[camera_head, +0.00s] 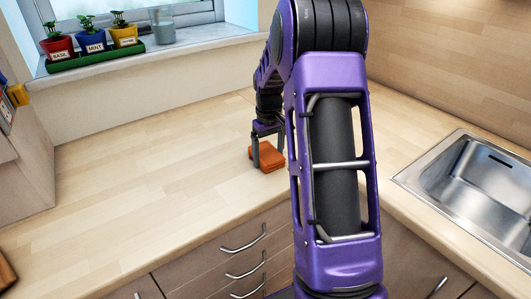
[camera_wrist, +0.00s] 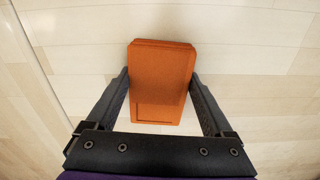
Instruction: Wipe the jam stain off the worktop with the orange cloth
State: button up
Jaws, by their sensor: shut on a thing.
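The orange cloth (camera_head: 266,156) is a thick folded block at the worktop (camera_head: 150,180), left of my arm. It also shows in the wrist view (camera_wrist: 160,75). My gripper (camera_head: 268,152) is shut on it, with one finger on each side, seen from above in the wrist view (camera_wrist: 160,90). The cloth is at or just above the wood surface; I cannot tell whether it touches. No jam stain shows in either view. Part of the worktop behind my arm is hidden.
A steel sink (camera_head: 475,185) is set in the worktop at the right. A green tray (camera_head: 95,60) with several potted herbs and a glass (camera_head: 162,28) stand on the windowsill. The worktop left of the cloth is clear. Drawers (camera_head: 235,255) lie below the front edge.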

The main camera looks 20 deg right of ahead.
aim_at(275, 161)
jog(key=shift+s+d+f, duration=0.1)
jog(key=shift+s+d, duration=0.05)
jog(key=shift+s, duration=0.7)
jog(key=shift+s+d, duration=0.1)
jog(key=shift+s, duration=0.75)
jog(key=shift+w+a+r+p, duration=0.2)
jog(key=shift+w+p, duration=0.2)
jog(key=shift+w, duration=0.65)
jog(key=shift+w+a+r+p, duration=0.15)
jog(key=shift+w+p, duration=0.25)
jog(key=shift+w, duration=0.6)
jog(key=shift+w+a+f+p, duration=0.2)
jog(key=shift+w+p, duration=0.15)
jog(key=shift+w, duration=0.6)
jog(key=shift+w+a+f+p, duration=0.15)
jog(key=shift+w+p, duration=0.2)
jog(key=shift+w, duration=0.65)
jog(key=shift+w+a+f+p, duration=0.1)
jog(key=shift+w+a+p, duration=0.2)
jog(key=shift+w, duration=0.65)
jog(key=shift+d, duration=0.1)
jog(key=shift+r, duration=0.15)
jog(key=shift+r, duration=3)
